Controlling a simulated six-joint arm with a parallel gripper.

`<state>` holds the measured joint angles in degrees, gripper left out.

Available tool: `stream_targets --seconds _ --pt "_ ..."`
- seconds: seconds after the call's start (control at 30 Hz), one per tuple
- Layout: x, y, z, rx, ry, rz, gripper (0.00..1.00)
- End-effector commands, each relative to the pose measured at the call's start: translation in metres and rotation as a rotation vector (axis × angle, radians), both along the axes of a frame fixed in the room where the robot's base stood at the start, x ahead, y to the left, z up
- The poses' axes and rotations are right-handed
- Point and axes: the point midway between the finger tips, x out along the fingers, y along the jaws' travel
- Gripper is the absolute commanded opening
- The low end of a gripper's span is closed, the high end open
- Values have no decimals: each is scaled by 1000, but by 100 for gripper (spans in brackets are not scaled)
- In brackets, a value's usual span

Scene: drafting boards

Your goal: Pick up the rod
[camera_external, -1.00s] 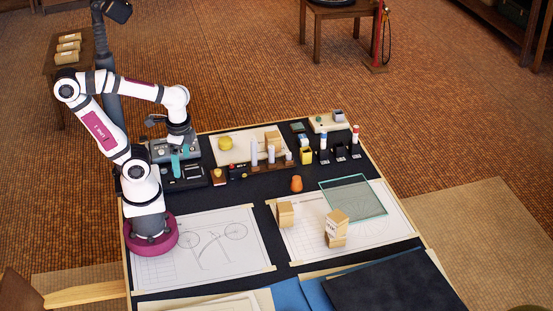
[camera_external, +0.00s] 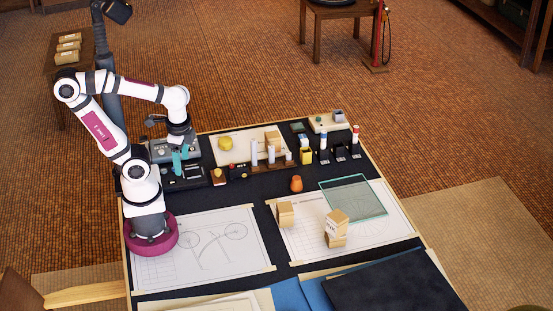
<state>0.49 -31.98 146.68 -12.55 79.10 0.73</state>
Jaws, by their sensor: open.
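My gripper (camera_external: 179,163) has teal fingers and points down over the black tray (camera_external: 184,181) at the back left of the board. It is open, and I see nothing held between its fingers. I cannot single out the rod with certainty. Pale upright cylinders (camera_external: 271,154) stand in a dark wooden rack (camera_external: 275,167) to the right of my gripper, clearly apart from it. My wrist and fingers hide part of the tray and of the grey device behind it.
A grey device (camera_external: 159,150) stands close behind my gripper. A yellow lump (camera_external: 225,143) lies on a pale board. An orange piece (camera_external: 296,184), wooden blocks (camera_external: 336,229) and a glass sheet (camera_external: 353,196) lie to the right. The drawing sheet (camera_external: 208,244) in front is clear.

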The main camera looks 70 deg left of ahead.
Motion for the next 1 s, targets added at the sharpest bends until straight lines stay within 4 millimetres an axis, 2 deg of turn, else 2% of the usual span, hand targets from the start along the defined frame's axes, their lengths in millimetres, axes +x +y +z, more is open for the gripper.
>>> stream_targets --seconds 0.27,0.33,0.37,0.43,0.5,0.6,0.67,0.73,0.8,0.87,1.0 --pt "2 2 0 3 -3 4 61" --pt "15 15 -6 30 -34 46 61" --pt "25 27 -10 52 -60 72 61" --pt "57 69 -23 121 -150 137 61" --pt "87 122 -42 183 -257 158 61" --pt "115 179 -74 184 -415 120 61" --pt "122 198 -95 128 -523 94 61" --pt "124 205 -117 16 -670 87 61" --pt "122 200 -126 -118 -838 117 61" --pt "118 194 -125 -225 -979 165 61" --pt "106 187 -108 -392 -1224 283 61"
